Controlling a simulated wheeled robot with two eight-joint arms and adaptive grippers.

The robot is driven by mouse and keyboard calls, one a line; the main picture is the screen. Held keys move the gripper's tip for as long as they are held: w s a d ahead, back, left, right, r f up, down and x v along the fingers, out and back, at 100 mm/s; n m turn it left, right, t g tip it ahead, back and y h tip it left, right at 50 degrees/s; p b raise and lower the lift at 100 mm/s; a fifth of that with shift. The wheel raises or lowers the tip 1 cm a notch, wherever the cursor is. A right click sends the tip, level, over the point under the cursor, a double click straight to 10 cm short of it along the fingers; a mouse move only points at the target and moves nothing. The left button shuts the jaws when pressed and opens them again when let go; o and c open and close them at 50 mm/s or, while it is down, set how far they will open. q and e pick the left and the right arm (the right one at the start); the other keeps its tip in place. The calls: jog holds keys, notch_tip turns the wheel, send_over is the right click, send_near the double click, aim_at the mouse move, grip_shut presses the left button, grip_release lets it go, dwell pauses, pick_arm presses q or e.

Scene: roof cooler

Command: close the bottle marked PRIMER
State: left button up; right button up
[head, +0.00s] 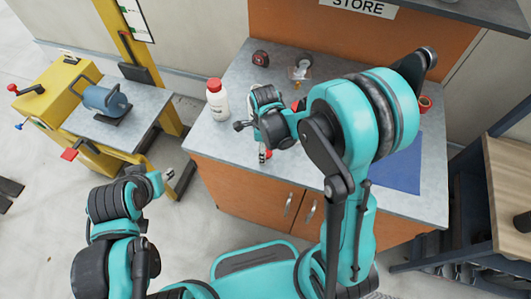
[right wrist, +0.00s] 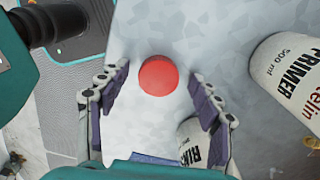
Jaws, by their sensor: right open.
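A red round cap (right wrist: 158,75) shows between the fingertips of my right gripper (right wrist: 160,95) in the right wrist view. The gripper is open, with a finger on each side, apart from the cap. A white bottle marked PRIMER (right wrist: 285,75) is at the right edge, its top out of frame. Another white bottle with part of the same lettering (right wrist: 198,145) is partly hidden by the right finger. In the head view a white bottle with a red top (head: 217,103) stands upright left of my right gripper (head: 264,152). My left gripper (head: 180,180) is off the counter, its opening unclear.
The grey counter (head: 240,75) also holds a dark red round item (head: 260,58) and a small item on a pale base (head: 300,70) at the back. A blue mat (head: 398,170) lies right. A yellow bench with a blue-grey motor (head: 105,99) stands left.

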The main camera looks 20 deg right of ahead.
jog(key=c, duration=0.8)
jog(key=shift+o, duration=0.2)
jog(key=shift+r, duration=0.1)
jog(key=shift+r, duration=0.3)
notch_tip(320, 180, up, 4)
jog(key=shift+s+p, duration=0.15)
jog(key=shift+p, duration=0.95)
jog(key=s+d+r+p, duration=0.3)
jog(key=s+d+r, duration=0.3)
jog(key=s, duration=0.3)
jog(key=shift+s+d, duration=0.2)
jog(key=shift+d, duration=0.1)
jog(key=shift+r, duration=0.1)
